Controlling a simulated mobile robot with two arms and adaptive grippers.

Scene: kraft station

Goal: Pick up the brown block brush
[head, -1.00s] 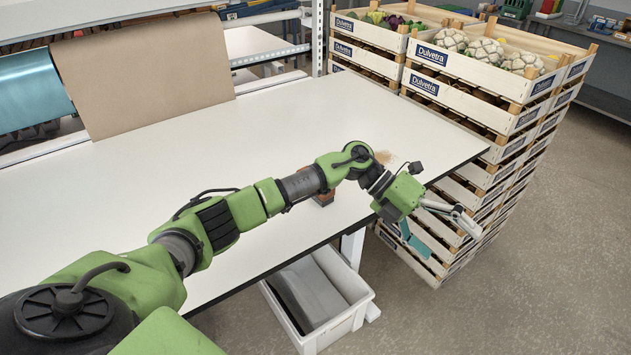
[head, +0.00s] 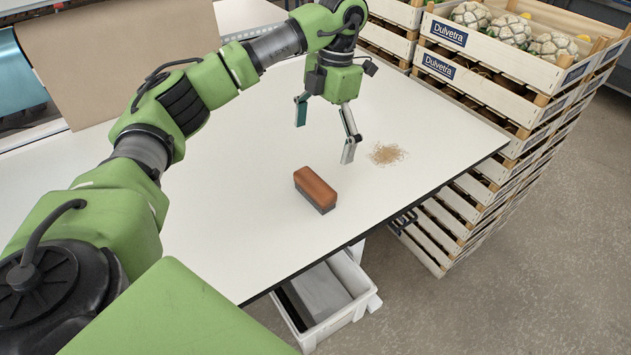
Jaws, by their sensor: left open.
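The brown block brush (head: 316,187) lies on the white table (head: 240,240), near its front edge. It has a brown wooden top and a dark grey lower part. My left gripper (head: 324,137) is above the table, behind the brush and apart from it. Its two fingers point down, spread wide and empty. My right gripper does not show.
A small pile of tan shavings or fibres (head: 387,153) lies right of the brush. Stacked wooden crates (head: 487,73) with pale round vegetables stand at the table's right. A white bin (head: 345,320) is below the front edge. A brown paper sheet (head: 115,52) hangs at the back left.

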